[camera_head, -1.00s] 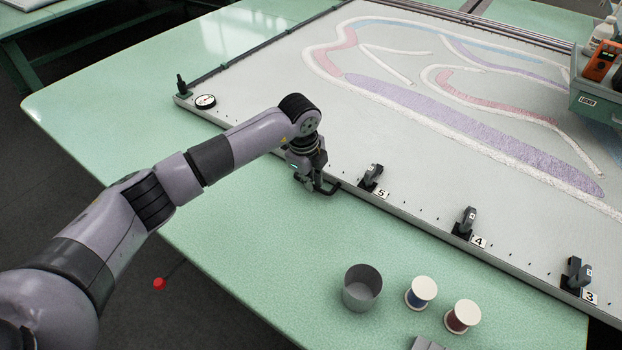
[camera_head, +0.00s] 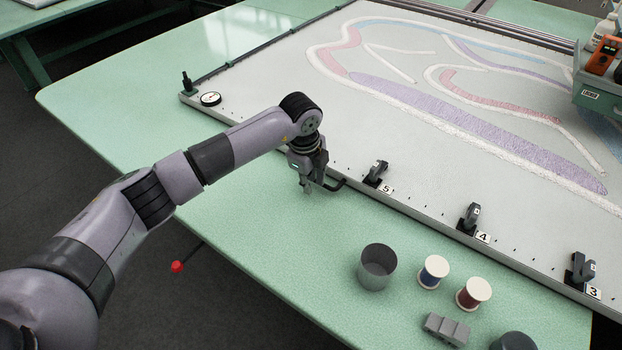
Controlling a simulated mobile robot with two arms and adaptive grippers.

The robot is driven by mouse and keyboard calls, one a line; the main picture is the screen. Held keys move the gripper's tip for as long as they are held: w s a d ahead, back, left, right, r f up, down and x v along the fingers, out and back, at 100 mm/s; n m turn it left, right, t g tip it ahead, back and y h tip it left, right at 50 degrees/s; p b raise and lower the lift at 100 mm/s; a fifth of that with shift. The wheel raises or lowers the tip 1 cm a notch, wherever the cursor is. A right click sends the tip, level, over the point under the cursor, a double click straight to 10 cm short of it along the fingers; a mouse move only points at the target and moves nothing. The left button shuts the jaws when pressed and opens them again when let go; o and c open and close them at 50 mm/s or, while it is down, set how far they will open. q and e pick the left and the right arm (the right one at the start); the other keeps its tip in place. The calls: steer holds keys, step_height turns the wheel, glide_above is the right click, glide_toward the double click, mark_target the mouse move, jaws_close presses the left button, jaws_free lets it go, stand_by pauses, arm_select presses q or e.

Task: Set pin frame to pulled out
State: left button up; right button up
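The pin frame (camera_head: 230,125) is a large pale panel with a tufted pattern, lying on the green table, with numbered clamps along its near edge. A black handle (camera_head: 338,184) sticks out of that edge, left of clamp 5 (camera_head: 376,173). My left gripper (camera_head: 308,188) points down at the handle's near end, over the green tabletop. The fingertips are small, and I cannot tell whether they grip the handle or are just beside it. My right gripper is not in view.
A grey cup (camera_head: 377,267), a blue spool (camera_head: 432,272), a red spool (camera_head: 472,294) and a grey block (camera_head: 446,328) stand in front of the frame. A red knob (camera_head: 177,266) on a rod juts from under the table (camera_head: 110,110). Tabletop left of the cup is clear.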

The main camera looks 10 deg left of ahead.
arm_select(q)
steer(key=shift+d+f, duration=0.1)
steer(key=shift+r+p, duration=0.55)
steer(key=shift+r, duration=0.15)
steer(key=s+a+r+p, duration=0.1)
steer(key=s+r+p, duration=0.2)
steer(key=r+p, duration=1)
step_height(320, 180, up, 6)
steer(key=shift+a+f, duration=0.25)
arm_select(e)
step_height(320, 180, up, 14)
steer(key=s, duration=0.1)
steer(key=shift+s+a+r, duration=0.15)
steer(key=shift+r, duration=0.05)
arm_select(q)
steer(key=shift+s+f, duration=0.1)
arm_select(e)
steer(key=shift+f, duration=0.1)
